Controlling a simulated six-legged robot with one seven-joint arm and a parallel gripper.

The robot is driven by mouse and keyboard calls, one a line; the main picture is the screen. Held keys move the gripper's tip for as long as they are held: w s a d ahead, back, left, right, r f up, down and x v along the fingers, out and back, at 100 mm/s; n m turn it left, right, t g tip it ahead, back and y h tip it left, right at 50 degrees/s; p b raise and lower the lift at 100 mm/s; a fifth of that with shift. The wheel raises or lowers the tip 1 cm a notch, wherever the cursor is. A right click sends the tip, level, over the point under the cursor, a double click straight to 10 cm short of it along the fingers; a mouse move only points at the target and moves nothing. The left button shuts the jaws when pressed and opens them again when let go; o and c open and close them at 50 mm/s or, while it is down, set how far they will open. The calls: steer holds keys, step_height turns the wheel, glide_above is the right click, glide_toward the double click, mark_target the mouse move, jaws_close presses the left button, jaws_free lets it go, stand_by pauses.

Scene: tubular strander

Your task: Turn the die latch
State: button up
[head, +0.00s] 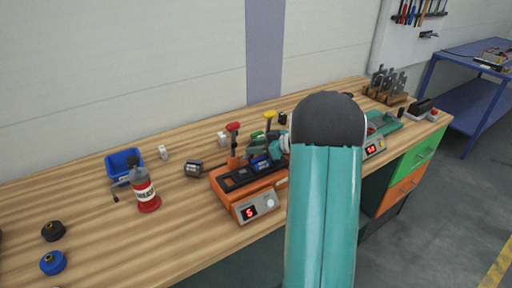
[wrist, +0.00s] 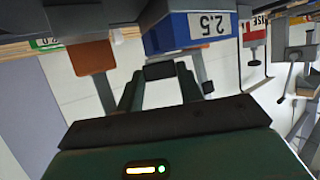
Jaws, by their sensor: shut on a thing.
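The orange machine (head: 225,194) with a red digit display stands on the workbench. A blue block (head: 262,162) sits on its top. In the wrist view, a blue block marked 2.5 (wrist: 166,34) hangs upside down just beyond my fingertips. My gripper (wrist: 160,80) is shut on a small dark piece (wrist: 160,71), which looks like the die latch, close against the block's underside in that picture. An orange part (wrist: 92,57) is to the left of the fingers. In the head view my arm hides part of the machine's right side, and the latch cannot be made out.
A red-topped lever (head: 233,128) and a yellow-topped one (head: 269,116) rise by the machine. A green machine (head: 385,124) is to the right.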

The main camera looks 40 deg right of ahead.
steer(key=shift+d+n+g+y, duration=0.1)
steer(key=shift+n+g+y, duration=0.2)
steer(key=shift+n+y, duration=0.35)
steer(key=o, duration=1)
steer(key=shift+d+r, duration=0.1)
steer(key=shift+m+h, duration=0.25)
